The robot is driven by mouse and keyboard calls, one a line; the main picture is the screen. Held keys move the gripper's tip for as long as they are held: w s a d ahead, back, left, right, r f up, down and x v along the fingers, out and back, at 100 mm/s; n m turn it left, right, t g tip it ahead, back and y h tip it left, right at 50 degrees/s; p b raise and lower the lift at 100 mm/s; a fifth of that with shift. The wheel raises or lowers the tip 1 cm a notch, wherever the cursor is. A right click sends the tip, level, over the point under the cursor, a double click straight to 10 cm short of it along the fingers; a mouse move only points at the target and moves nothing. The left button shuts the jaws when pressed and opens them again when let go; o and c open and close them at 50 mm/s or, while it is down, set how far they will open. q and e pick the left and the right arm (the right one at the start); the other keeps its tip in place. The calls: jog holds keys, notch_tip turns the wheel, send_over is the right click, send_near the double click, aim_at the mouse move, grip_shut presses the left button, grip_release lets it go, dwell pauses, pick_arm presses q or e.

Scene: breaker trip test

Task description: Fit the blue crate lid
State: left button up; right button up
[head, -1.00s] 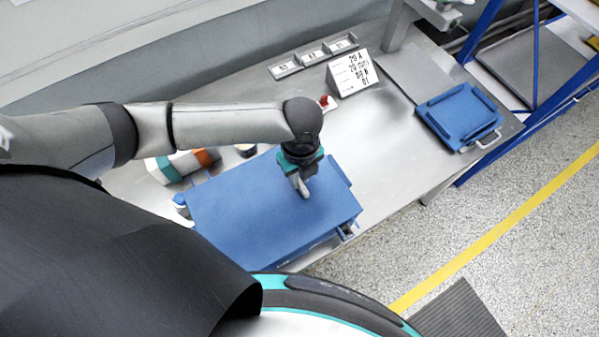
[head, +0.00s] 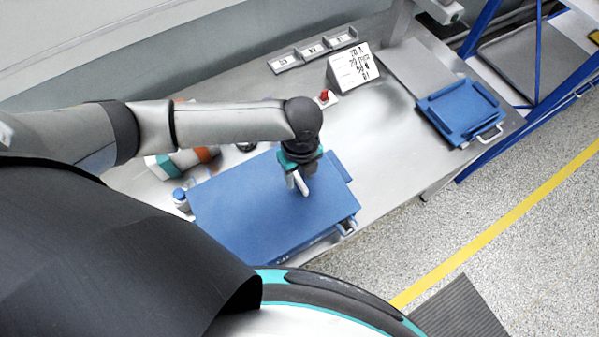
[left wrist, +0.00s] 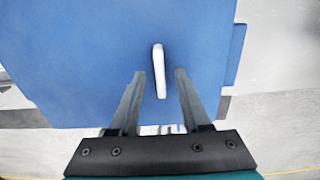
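The flat blue lid (head: 245,205) lies over the blue crate at the front of the bench; it also fills much of the left wrist view (left wrist: 90,55). A pale handle (left wrist: 159,72) stands up from the lid. My left gripper (head: 299,182) is over the lid at this handle. In the left wrist view its two fingers (left wrist: 159,75) are apart, one on each side of the handle, with gaps on both sides. Most of the crate is hidden under the lid; a latch (head: 347,227) shows at its right end. I cannot tell whether the lid sits fully down. My right gripper is not in view.
A blue tray (head: 424,107) with a metal handle lies at the bench's right end. A printed sign (head: 353,67), a red switch (head: 324,96) and small labelled bins (head: 312,52) stand behind. A blue-capped bottle (head: 180,194) is close to the crate's left. The bench middle is clear.

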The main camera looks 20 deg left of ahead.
pick_arm(q)
notch_tip(320, 180, up, 15)
jog(key=p, duration=0.1)
jog(key=shift+r, duration=0.15)
dwell(0.5)
jog(key=shift+d, duration=0.1)
dwell(0.3)
